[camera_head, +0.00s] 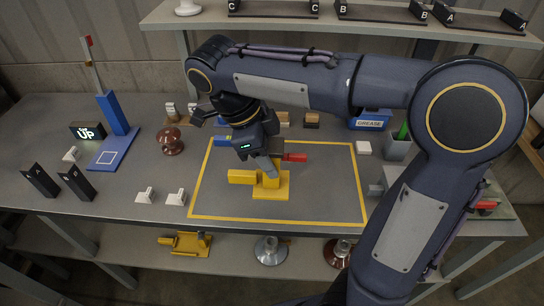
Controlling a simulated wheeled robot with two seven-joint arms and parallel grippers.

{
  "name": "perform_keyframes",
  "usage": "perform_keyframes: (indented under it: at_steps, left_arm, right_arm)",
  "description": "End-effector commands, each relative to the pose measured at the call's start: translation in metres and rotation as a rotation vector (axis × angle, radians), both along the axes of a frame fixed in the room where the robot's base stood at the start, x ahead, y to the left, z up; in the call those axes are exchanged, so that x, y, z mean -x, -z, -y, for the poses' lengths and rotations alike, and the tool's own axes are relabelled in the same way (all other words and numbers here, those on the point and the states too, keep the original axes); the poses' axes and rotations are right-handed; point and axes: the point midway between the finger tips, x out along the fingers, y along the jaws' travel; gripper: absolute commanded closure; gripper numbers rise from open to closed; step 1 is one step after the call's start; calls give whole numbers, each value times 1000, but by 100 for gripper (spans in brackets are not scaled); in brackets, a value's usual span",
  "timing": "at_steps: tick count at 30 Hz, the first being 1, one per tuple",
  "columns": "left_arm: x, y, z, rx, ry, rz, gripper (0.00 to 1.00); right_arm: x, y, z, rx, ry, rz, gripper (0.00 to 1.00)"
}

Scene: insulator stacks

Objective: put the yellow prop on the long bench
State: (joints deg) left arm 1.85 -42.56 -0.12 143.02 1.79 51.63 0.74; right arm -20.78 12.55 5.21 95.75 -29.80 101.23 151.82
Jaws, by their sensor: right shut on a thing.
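The yellow prop (271,190) has a flat base and a block sticking out to the left. It is inside the yellow taped rectangle on the long grey bench (320,200). My right gripper (269,171) comes down from above and is shut on the upper part of the prop. A red piece (294,157) shows just right of the gripper; I cannot tell whether it belongs to the prop. The prop looks upright; I cannot tell whether its base touches the bench. My left gripper is not in view.
Another yellow piece (187,243) lies on the lower shelf beside a grey insulator (270,250) and a brown one (337,252). A brown insulator (170,141), a blue stand (112,130) and black blocks A and B are on the left. A blue grease box (371,120) stands behind.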

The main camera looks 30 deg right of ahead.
Motion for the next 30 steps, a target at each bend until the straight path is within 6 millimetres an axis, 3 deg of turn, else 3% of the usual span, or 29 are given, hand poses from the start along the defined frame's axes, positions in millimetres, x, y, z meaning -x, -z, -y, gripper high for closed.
perform_keyframes:
  at_steps: [10, 15, 26, 30]
  left_arm:
    - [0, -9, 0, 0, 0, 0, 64]
    - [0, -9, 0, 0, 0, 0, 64]
    - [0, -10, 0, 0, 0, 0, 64]
    - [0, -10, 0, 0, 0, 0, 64]
  right_arm:
    - [-64, 35, 50, 2, 6, -3, 100]
    - [-83, 67, 66, 2, 3, -3, 100]
    - [-100, 91, 78, 1, 1, 1, 100]
    - [-102, 112, 80, 2, -1, -3, 100]
